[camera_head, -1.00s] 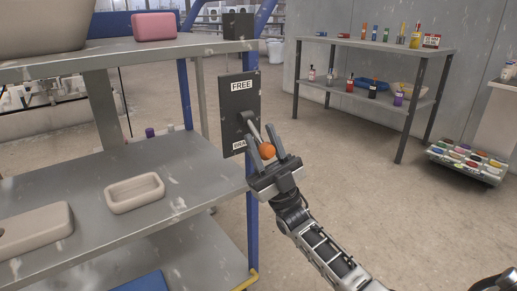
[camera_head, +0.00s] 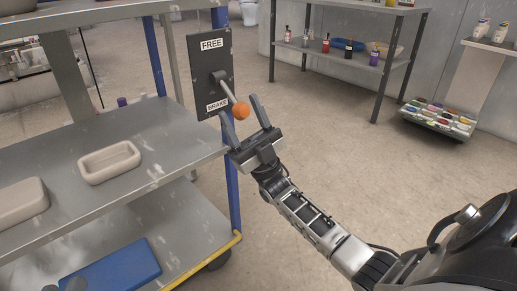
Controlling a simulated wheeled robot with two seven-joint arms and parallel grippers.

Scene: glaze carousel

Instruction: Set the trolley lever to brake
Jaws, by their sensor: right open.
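The trolley lever is a grey rod with an orange ball knob (camera_head: 241,111), mounted on a dark plate (camera_head: 208,58). The plate reads FREE (camera_head: 211,44) at the top and BRAKE (camera_head: 217,106) at the bottom. The rod slants down and right from its pivot, and the knob is at about the height of the BRAKE label. My right gripper (camera_head: 245,119) is open, its fingers pointing up at the plate. The knob shows between the fingertips, near their ends; I cannot tell whether they touch. My left gripper is not in view.
The grey trolley shelf (camera_head: 130,190) on the left carries a beige dish (camera_head: 109,162). A blue post (camera_head: 155,57) and a yellow bar (camera_head: 205,262) edge the trolley. A rack (camera_head: 335,62) with bottles stands behind. The floor (camera_head: 340,160) right of the trolley is clear.

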